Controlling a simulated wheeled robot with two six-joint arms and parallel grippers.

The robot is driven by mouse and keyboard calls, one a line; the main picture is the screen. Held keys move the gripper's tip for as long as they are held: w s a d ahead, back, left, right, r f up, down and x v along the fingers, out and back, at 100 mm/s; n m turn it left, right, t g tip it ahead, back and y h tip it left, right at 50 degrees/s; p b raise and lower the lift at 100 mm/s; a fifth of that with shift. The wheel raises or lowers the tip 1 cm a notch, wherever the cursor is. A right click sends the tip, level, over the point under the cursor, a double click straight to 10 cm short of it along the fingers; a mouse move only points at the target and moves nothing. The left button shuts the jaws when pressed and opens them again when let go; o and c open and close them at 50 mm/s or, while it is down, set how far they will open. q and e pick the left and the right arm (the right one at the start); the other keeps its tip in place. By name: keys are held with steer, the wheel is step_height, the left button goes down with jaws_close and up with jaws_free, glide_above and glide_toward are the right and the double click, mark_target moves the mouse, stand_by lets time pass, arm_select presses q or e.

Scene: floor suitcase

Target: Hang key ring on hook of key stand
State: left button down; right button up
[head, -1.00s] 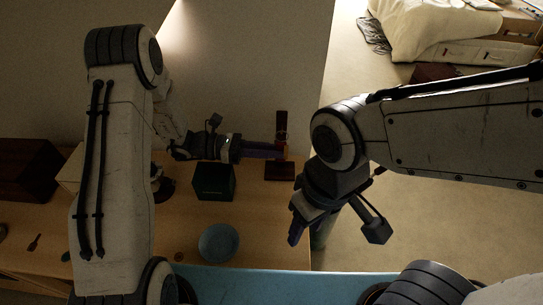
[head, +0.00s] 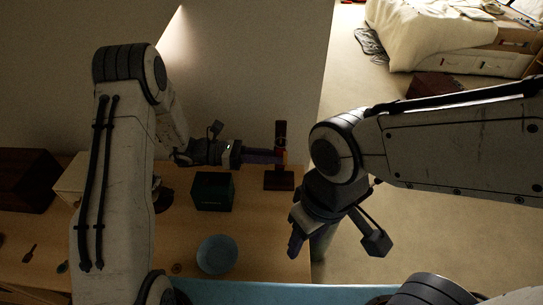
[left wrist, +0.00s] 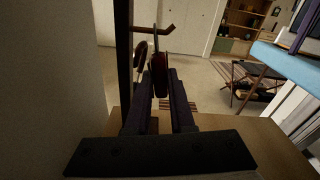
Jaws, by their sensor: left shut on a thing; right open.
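The dark key stand (head: 279,181) stands on the wooden table near its right end, with an upright post. In the left wrist view its post (left wrist: 124,60) is at the left, and a reddish-brown hook (left wrist: 152,29) juts right from it with an upturned tip. My left gripper (head: 278,157) is at the post, shut on the key ring (left wrist: 161,75). The ring shows as a dark red disc and a paler piece beside it, standing up from the fingertips just below the hook. I cannot tell whether ring and hook touch. My right gripper (head: 295,236) is open and empty, off the table's right edge.
A dark green box (head: 212,191) stands beneath and left of my left gripper. A blue bowl (head: 217,255) sits nearer on the table. A dark brown box (head: 27,180) is at the far left. A wall rises behind the table; open floor lies right.

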arm_select(q)
steer(key=c, duration=0.7)
jaws_free()
steer(key=shift+f, duration=0.1)
steer(key=shift+a, duration=0.1)
